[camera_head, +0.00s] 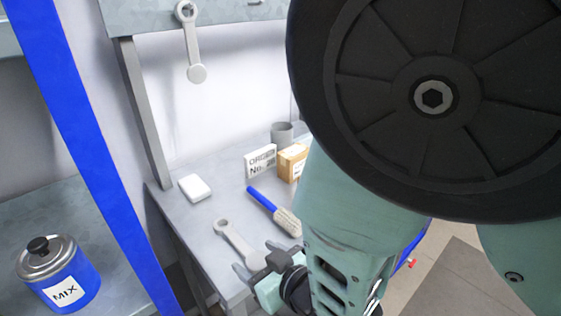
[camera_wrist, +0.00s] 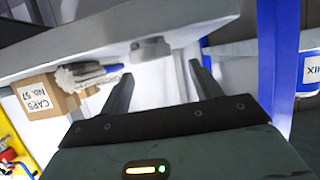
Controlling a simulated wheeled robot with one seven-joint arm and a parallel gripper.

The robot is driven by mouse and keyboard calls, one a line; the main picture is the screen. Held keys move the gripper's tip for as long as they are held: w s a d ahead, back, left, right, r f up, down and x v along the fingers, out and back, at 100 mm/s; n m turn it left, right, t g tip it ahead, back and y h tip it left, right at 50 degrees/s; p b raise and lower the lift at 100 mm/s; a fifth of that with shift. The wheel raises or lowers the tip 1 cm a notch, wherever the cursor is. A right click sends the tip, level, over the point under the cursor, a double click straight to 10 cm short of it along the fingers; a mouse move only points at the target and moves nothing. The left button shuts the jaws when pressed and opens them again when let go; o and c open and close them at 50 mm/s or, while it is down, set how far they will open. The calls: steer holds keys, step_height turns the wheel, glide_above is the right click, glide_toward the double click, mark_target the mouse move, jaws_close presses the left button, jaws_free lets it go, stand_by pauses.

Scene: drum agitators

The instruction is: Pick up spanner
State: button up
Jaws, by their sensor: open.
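A light grey spanner (camera_head: 235,240) lies on the workbench, its ring end toward the back left and its shaft running toward my gripper. A second one (camera_head: 193,45) hangs from the shelf edge above. My gripper (camera_head: 257,266) is open and empty at the near end of the lying spanner; in the head view I cannot tell whether they touch. In the wrist view, a grey rounded piece (camera_wrist: 150,48), seemingly the spanner's end, shows at the bench edge between and beyond my two fingers (camera_wrist: 162,76). Part of the lying spanner is hidden by my gripper.
A blue-handled brush (camera_head: 272,206) lies right of the spanner. A white block (camera_head: 194,187), a labelled card (camera_head: 260,161), a cardboard box (camera_head: 291,163) and a grey cup (camera_head: 282,132) stand behind. A blue MIX can (camera_head: 60,275) stands left, past a blue post (camera_head: 85,140).

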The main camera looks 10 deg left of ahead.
mark_target(247, 250)
steer(key=shift+d+f+p+x, duration=0.15)
steer(key=shift+p+x, duration=0.35)
steer(key=shift+x, duration=0.8)
steer(key=shift+d+f+p+x, duration=0.1)
steer(key=shift+p+x, duration=0.35)
steer(key=shift+x, duration=0.9)
steer(key=shift+w, duration=0.15)
steer(key=shift+c, duration=0.3)
steer(key=shift+d, duration=0.1)
jaws_close()
step_height(247, 250, up, 10)
steer(key=b, duration=0.1)
steer(key=shift+b, duration=0.3)
